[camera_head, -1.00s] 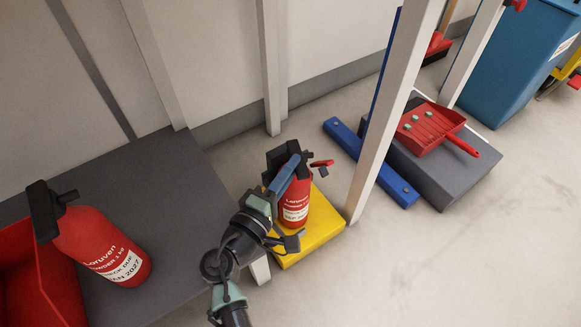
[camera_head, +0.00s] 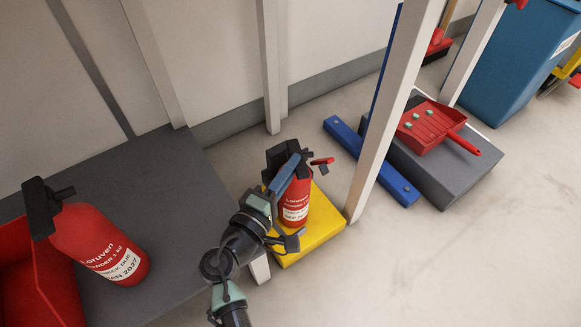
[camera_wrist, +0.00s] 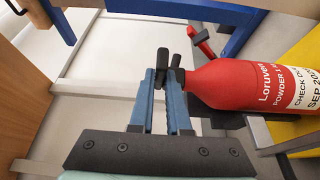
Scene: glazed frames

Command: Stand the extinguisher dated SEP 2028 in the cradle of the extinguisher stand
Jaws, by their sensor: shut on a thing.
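The red extinguisher (camera_head: 298,192) is upright over the yellow base of the extinguisher stand (camera_head: 322,228). Its white label reads "SEP 20…" in the wrist view (camera_wrist: 225,82), where the last digits are cut off. My gripper (camera_head: 293,160) is shut on its black handle at the top, and the blue fingers (camera_wrist: 161,85) show on either side of it in the wrist view. The extinguisher's foot and the cradle are largely hidden in the head view, so I cannot tell whether it rests fully on the base.
Another red extinguisher (camera_head: 97,240), labelled JAN 2027, leans at a red bin (camera_head: 35,275) on the dark grey bench (camera_head: 165,210). A white post (camera_head: 385,130) stands right of the stand. A red dustpan (camera_head: 430,130) lies on a grey block (camera_head: 432,175). Floor at right is clear.

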